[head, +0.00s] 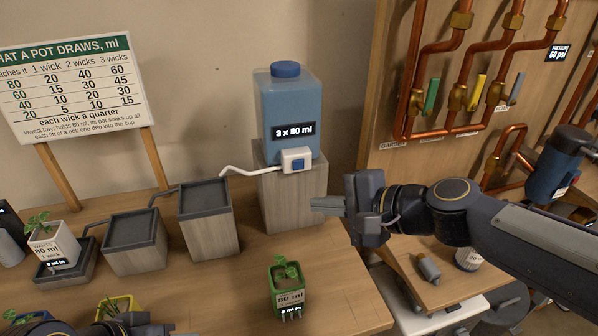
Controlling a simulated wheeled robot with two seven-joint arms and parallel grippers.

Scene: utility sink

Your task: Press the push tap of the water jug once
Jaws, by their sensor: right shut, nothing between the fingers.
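The water jug (287,110) is a translucent blue container with a blue cap, labelled "3 x 80 ml". It stands on a grey wooden block (292,198) at the back of the table. Its push tap (297,160) is a white box with a blue button on the front, and a white spout runs left from it. My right gripper (316,205) is shut and empty, pointing left, below and slightly right of the tap and apart from it. My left gripper (165,329) shows only partly at the bottom edge; its fingers are not clear.
Stepped blocks with dark trays (205,198) stand left of the jug. A green pot (287,287) with a plant sits at the front, and a white pot (55,245) at the left. A wooden panel with copper pipes (408,80) rises on the right.

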